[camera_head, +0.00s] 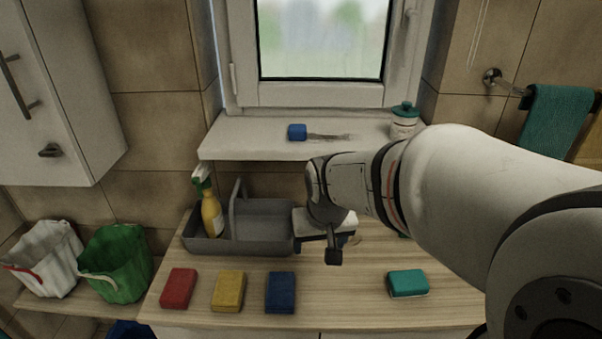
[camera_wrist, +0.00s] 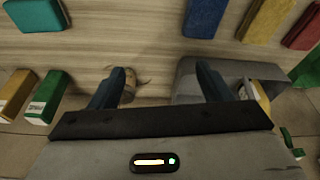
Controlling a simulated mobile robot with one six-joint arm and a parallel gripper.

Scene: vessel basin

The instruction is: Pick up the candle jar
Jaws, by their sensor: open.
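A small round beige object, which looks like the candle jar (camera_wrist: 132,82), stands on the wooden counter in the wrist view. It is partly hidden behind my left-hand finger, so its full shape cannot be told. In the head view only a bit of a pale shape shows beside my gripper, and I cannot tell what it is. My gripper (camera_wrist: 160,84) is open and empty, its two dark fingers spread apart over the counter. In the head view my gripper (camera_head: 333,250) is low over the counter, just right of the grey caddy (camera_head: 265,225).
Red (camera_head: 178,288), yellow (camera_head: 228,291), blue (camera_head: 281,292) and teal (camera_head: 407,283) sponges lie along the front. A yellow spray bottle (camera_head: 211,213) stands in the caddy. Yellow (camera_wrist: 14,92) and green (camera_wrist: 46,97) boxes stand at the wrist view's left. The counter between blue and teal is clear.

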